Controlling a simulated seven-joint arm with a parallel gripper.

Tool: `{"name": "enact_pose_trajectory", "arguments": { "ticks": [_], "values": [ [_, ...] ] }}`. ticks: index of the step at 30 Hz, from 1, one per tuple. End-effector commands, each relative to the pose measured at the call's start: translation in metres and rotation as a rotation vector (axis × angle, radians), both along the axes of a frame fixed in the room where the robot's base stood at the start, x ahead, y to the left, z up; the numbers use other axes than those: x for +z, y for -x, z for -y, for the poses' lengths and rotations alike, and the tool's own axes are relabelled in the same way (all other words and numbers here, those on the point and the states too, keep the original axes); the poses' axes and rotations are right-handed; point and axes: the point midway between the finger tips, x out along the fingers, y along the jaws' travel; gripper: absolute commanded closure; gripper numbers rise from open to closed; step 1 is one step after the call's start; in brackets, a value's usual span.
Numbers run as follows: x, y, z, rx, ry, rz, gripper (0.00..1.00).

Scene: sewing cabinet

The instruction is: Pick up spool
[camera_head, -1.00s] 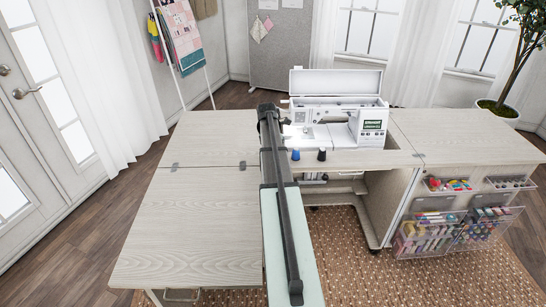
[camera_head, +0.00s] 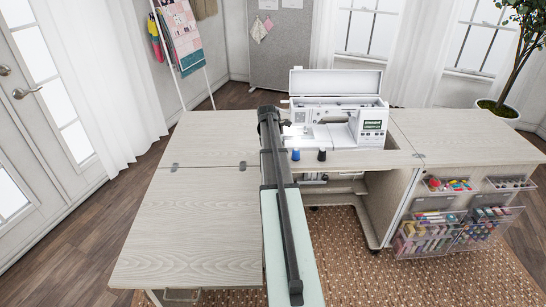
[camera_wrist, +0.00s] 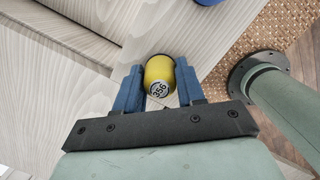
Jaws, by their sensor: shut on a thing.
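A yellow spool (camera_wrist: 159,72) with "356" on its pale end sits between the two blue fingers of my gripper (camera_wrist: 159,85) in the wrist view. My gripper is shut on it. Pale wood-grain surface lies beyond; I cannot tell whether the spool touches it. In the head view my arm hides the yellow spool and my fingers. A blue spool (camera_head: 296,155) and a black spool (camera_head: 321,155) stand on the cabinet top just right of my arm.
A white sewing machine (camera_head: 338,108) stands behind the spools. The cabinet top (camera_head: 195,220) is bare at left. Clear bins (camera_head: 428,233) of supplies hang at the right front. A bit of a blue thing (camera_wrist: 207,2) shows at the wrist view's top edge.

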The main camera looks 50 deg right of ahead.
Motion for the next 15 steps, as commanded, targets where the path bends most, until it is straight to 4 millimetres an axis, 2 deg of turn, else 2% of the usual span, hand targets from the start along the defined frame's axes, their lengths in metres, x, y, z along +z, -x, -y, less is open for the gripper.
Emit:
{"name": "enact_pose_trajectory", "arguments": {
  "ticks": [8,15],
  "values": [
    [0.007,0.0,0.0,0.0,0.0,0.0,0.9],
    [0.042,-0.001,0.0,0.0,0.001,0.002,0.9]
  ]
}}
